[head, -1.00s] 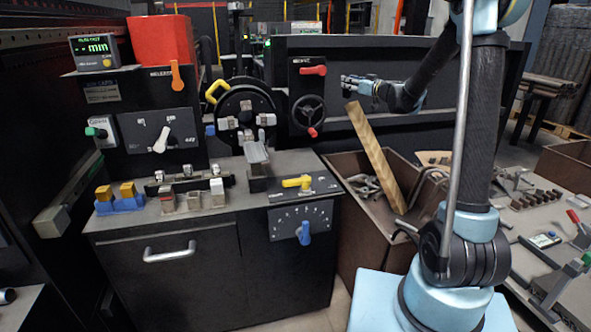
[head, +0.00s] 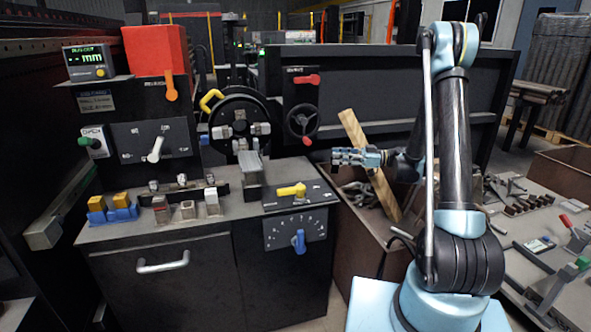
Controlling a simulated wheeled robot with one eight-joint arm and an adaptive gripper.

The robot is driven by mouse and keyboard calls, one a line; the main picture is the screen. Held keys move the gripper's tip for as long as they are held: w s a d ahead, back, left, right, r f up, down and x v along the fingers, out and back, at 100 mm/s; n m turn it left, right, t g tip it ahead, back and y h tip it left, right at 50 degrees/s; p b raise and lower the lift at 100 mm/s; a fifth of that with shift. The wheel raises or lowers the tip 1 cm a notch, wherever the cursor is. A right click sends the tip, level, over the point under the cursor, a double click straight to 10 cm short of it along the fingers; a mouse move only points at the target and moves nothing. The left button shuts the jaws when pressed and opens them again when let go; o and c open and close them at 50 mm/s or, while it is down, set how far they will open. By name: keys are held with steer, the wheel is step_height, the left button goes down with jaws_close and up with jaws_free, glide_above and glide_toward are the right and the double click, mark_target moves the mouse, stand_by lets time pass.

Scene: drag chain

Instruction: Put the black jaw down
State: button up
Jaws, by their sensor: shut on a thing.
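My gripper (head: 343,157) is at the end of my arm, pointing left, in front of the dark machine panel and above the left part of the brown bin. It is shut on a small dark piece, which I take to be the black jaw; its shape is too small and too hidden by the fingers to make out. The bench top (head: 225,222) is to the left of and below my gripper, with a gap between them. Several metal blocks stand on the bench: a red-marked one (head: 161,207), a grey one (head: 187,210) and a taller pale one (head: 212,203).
The chuck (head: 240,128) with its pale jaws is behind the bench. A grey upright block (head: 253,175) and a yellow lever (head: 291,190) stand on the bench's right side. A wooden plank (head: 362,150) leans out of the brown bin (head: 350,235). Blue-and-yellow blocks (head: 112,208) are at left.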

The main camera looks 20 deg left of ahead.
steer(key=a, duration=0.4)
steer(key=s+a, duration=0.1)
steer(key=a, duration=0.3)
steer(key=s+a, duration=0.1)
steer(key=a, duration=0.7)
steer(key=shift+s+a, duration=0.25)
steer(key=shift+s, duration=0.15)
steer(key=shift+w+d+f, duration=0.1)
steer(key=shift+d+f, duration=0.05)
steer(key=shift+f, duration=0.55)
steer(key=shift+f, duration=0.1)
steer(key=o, duration=1.2)
steer(key=shift+c, duration=0.2)
